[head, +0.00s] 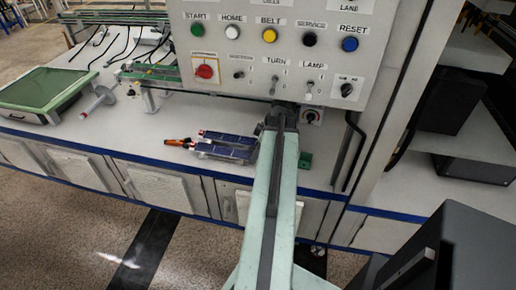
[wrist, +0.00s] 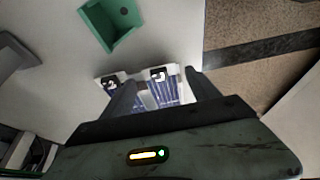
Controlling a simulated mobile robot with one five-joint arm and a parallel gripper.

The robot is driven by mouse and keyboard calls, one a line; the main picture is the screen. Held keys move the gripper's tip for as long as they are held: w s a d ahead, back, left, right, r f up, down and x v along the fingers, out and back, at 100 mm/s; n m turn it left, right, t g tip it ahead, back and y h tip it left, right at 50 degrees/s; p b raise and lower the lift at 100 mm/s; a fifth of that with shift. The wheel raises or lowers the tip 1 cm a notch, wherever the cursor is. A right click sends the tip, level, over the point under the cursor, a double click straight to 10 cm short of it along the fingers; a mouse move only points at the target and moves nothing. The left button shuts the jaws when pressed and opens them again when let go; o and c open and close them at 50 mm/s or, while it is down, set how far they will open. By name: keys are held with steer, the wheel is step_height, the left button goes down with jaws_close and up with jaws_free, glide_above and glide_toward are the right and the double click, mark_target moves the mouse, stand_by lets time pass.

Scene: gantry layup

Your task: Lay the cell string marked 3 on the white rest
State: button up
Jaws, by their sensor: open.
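Two blue cell strings lie side by side on a pale support on the bench; the far one (head: 228,137) and the near one (head: 224,151) show in the head view. In the wrist view are the left string (wrist: 113,89) and the right string (wrist: 161,92), each with a black-and-white mark at its end, too small to read. I cannot tell which is 3. My gripper (wrist: 160,78) is open, its fingers on either side of the right string; contact is unclear. The white rest cannot be told for sure from the pale support (wrist: 134,73).
A green box (wrist: 112,24) sits on the bench beyond the strings; it also shows in the head view (head: 305,160). An orange-handled tool (head: 178,143) lies left of the strings. A button panel (head: 275,45) stands above. A green-framed glass tray (head: 48,90) is far left.

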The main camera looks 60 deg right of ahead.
steer(key=a+p+v, duration=0.1)
steer(key=p+v, duration=0.5)
steer(key=v, duration=0.1)
steer(key=shift+d+r+p, duration=0.4)
steer(key=shift+d+r, duration=0.05)
steer(key=shift+d, duration=0.1)
steer(key=shift+s, duration=0.1)
steer(key=w+a+f+m+g, duration=0.1)
steer(key=w+a+g, duration=0.2)
steer(key=w+a, duration=1.65)
steer(key=w+a+m, duration=0.1)
steer(key=w+a, duration=0.1)
steer(key=a, duration=1.3)
steer(key=w+a+m+g+h, duration=0.1)
steer(key=w+a, duration=0.1)
steer(key=a, duration=1.3)
steer(key=shift+w+f+m, duration=0.3)
steer(key=shift+w+f, duration=0.1)
